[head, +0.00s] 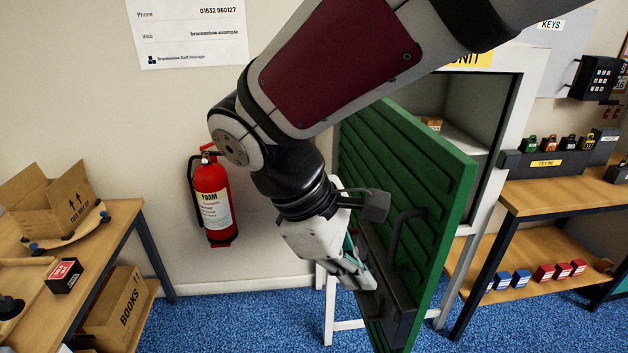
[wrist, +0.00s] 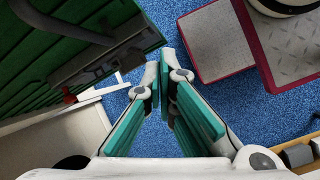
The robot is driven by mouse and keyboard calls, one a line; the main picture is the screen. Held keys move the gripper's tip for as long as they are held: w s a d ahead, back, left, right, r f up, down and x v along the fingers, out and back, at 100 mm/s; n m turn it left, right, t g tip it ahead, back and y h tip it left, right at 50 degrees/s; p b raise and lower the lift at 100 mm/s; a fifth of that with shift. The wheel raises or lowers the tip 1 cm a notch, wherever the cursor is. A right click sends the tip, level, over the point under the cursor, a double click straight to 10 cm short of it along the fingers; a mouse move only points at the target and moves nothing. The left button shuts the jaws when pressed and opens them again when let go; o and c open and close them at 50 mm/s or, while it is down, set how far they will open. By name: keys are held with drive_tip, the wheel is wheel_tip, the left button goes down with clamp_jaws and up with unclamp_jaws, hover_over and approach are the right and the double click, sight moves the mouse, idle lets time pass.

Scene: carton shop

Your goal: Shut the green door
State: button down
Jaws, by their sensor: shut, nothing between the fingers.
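The green door (head: 425,165) stands open in the head view, swung out from the white cabinet frame (head: 518,110). Its ribbed face, with a grey handle (head: 398,238) and a dark plate low down, is toward my gripper. The opening shows between the door and the right side of the frame. My gripper (head: 368,280) is shut and empty, pointing down in front of the door's lower part; whether it touches is unclear. In the wrist view the fingertips (wrist: 165,72) are close together over the blue floor, with the door (wrist: 35,60) at upper left.
A red extinguisher (head: 212,200) hangs on the wall left of my arm. A wooden bench (head: 118,222) with cartons is at the left. A workbench (head: 560,197) with padlocks stands right of the cabinet. Blue carpet (head: 250,315) is clear between the left bench and the cabinet.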

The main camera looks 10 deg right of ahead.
drive_tip(key=w+a+f+n+h, duration=0.2)
drive_tip(key=a+f+n+h, duration=0.25)
drive_tip(key=a+n, duration=0.2)
drive_tip(key=r+p+x, duration=0.1)
drive_tip(key=x, duration=1.2)
drive_tip(key=shift+w+d+m+t+y, duration=0.3)
drive_tip(key=shift+d+m+y, duration=0.05)
drive_tip(key=shift+d+y, duration=0.1)
drive_tip(key=shift+f, duration=0.15)
